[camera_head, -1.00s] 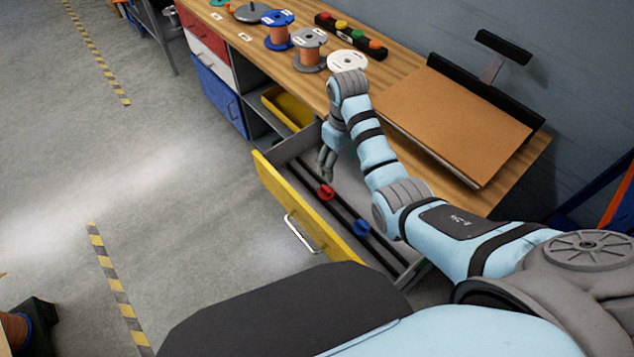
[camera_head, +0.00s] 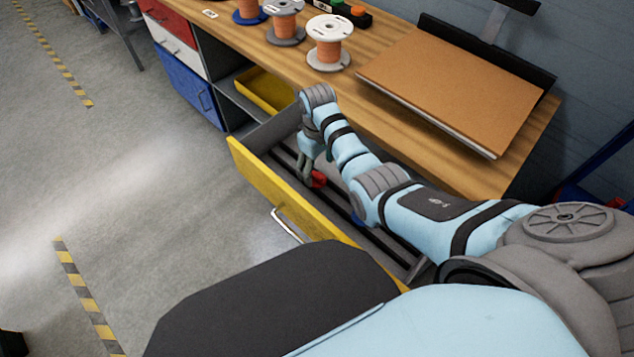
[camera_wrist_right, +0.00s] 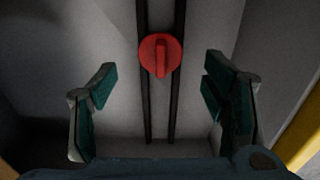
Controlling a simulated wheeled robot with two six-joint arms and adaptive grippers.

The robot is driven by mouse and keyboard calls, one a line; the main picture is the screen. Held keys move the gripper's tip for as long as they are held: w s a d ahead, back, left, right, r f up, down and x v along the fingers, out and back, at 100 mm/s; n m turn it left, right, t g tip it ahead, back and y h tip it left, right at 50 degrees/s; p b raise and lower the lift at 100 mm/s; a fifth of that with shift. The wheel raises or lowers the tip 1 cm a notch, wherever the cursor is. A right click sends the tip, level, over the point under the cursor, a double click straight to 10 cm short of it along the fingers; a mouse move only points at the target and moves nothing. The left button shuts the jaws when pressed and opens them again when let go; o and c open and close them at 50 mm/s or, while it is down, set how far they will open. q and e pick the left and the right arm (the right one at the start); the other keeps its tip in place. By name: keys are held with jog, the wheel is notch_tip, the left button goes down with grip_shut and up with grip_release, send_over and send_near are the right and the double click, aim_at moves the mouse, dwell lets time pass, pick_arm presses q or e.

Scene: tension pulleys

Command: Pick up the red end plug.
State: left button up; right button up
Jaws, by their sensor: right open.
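The red end plug (camera_head: 318,179) sits in the open yellow-fronted drawer (camera_head: 262,190), on the dark rails along its floor. In the right wrist view the red end plug (camera_wrist_right: 160,56) is a round disc with a raised grip bar, lying across two black rails. My right gripper (camera_head: 308,178) is down inside the drawer beside the plug. In the right wrist view its fingers (camera_wrist_right: 158,90) are spread wide, one on each side, with the plug between and slightly beyond them, untouched. A blue plug (camera_head: 356,218) is mostly hidden behind my right arm. My left gripper is not in view.
The wooden workbench (camera_head: 395,130) stands above the drawer with wire spools (camera_head: 328,52) and a tilted brown board (camera_head: 455,85). A yellow bin (camera_head: 265,90) is on the shelf beside the drawer. The drawer walls closely bound my gripper.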

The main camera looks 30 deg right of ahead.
aim_at(317, 175)
notch_tip(317, 175, down, 4)
jog(key=shift+f+b, duration=0.2)
jog(key=shift+b, duration=0.75)
jog(key=shift+r, duration=0.1)
jog(key=c, duration=1)
jog(key=shift+o, duration=0.2)
jog(key=shift+r, duration=0.1)
